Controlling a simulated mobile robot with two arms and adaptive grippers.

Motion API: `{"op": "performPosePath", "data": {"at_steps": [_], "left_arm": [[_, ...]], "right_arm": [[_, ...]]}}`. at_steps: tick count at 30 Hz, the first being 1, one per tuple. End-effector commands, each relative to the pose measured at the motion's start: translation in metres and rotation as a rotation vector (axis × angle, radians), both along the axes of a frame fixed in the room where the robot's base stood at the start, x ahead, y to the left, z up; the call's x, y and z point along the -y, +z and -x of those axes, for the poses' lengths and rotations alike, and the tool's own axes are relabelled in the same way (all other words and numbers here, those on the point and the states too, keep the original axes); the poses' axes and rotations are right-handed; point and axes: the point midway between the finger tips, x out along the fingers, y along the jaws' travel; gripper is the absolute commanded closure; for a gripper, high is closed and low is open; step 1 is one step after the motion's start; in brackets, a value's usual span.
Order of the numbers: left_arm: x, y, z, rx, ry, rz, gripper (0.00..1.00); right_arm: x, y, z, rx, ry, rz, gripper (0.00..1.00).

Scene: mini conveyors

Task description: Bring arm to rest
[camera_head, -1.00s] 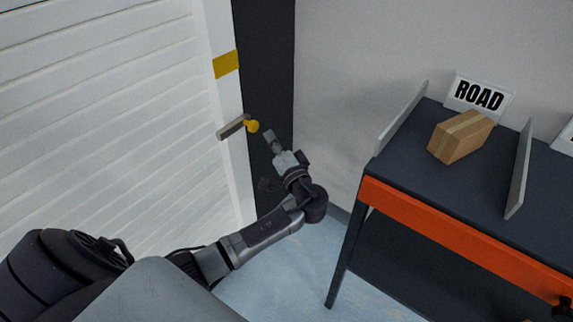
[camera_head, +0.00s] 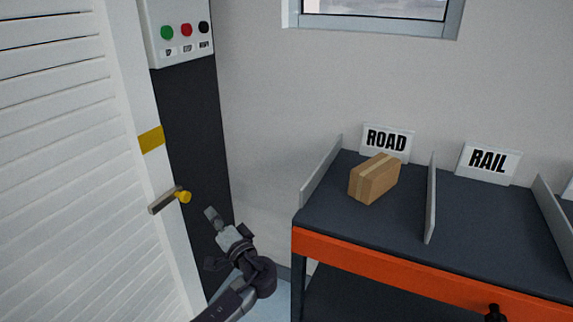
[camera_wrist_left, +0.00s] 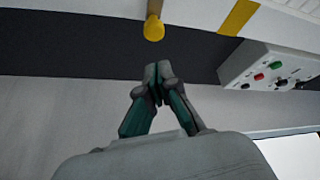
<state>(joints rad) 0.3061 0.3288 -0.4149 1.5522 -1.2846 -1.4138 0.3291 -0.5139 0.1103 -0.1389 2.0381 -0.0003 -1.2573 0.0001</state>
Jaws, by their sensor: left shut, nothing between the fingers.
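My left gripper (camera_head: 212,216) is in front of the dark door frame strip, just right of and below the door handle. In the left wrist view my left gripper (camera_wrist_left: 157,72) has its fingertips together with nothing between them. The fingertips are close to the yellow knob (camera_wrist_left: 154,28) but apart from it. In the head view the yellow knob (camera_head: 184,197) sits at the end of a grey handle bar (camera_head: 164,201) on the white slatted door (camera_head: 60,180). My right gripper does not clearly show.
A dark table (camera_head: 480,225) with an orange front edge stands right of my left arm. A cardboard box (camera_head: 374,179) lies on it by the ROAD sign (camera_head: 386,141), between grey dividers. A RAIL sign (camera_head: 489,161) stands farther right. A button panel (camera_head: 180,32) is above the dark strip.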

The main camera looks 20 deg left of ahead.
Motion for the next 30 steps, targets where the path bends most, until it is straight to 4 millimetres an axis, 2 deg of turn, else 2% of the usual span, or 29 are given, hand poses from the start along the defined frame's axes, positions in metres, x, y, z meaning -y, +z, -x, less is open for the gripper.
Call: {"op": "performPosePath", "data": {"at_steps": [4,5,7,11,12,15,18,21,24,30], "left_arm": [[0.001,-0.008,0.003,-0.016,-0.004,0.022,1.0],[0.002,-0.014,0.005,-0.029,-0.008,0.038,1.0],[0.005,-0.04,0.013,-0.083,-0.022,0.105,1.0],[0.021,-0.115,0.048,-0.24,-0.064,0.322,1.0],[0.03,-0.14,0.063,-0.296,-0.08,0.403,1.0],[0.056,-0.197,0.106,-0.425,-0.118,0.612,1.0],[0.082,-0.237,0.147,-0.524,-0.152,0.791,1.0],[0.105,-0.26,0.18,-0.589,-0.178,0.932,1.0],[0.125,-0.275,0.208,-0.635,-0.199,1.051,1.0],[0.161,-0.291,0.258,-0.696,-0.233,1.258,1.0]], "right_arm": [[0.0,0.0,0.0,0.001,0.001,0.0,0.38],[0.0,0.0,0.0,0.001,0.001,0.0,0.38],[0.0,-0.001,0.0,0.001,0.001,0.0,0.38],[0.0,0.0,0.0,0.001,0.001,0.0,0.38],[0.0,0.0,0.0,0.001,0.001,0.0,0.38],[0.0,0.0,0.0,0.001,0.0,0.0,0.38],[0.0,0.0,0.0,0.001,0.0,0.0,0.38],[0.0,0.0,0.0,0.001,0.0,0.0,0.38],[0.0,0.0,0.0,0.001,0.0,0.0,0.38],[0.0,0.0,0.0,0.001,0.0,0.0,0.38]]}}
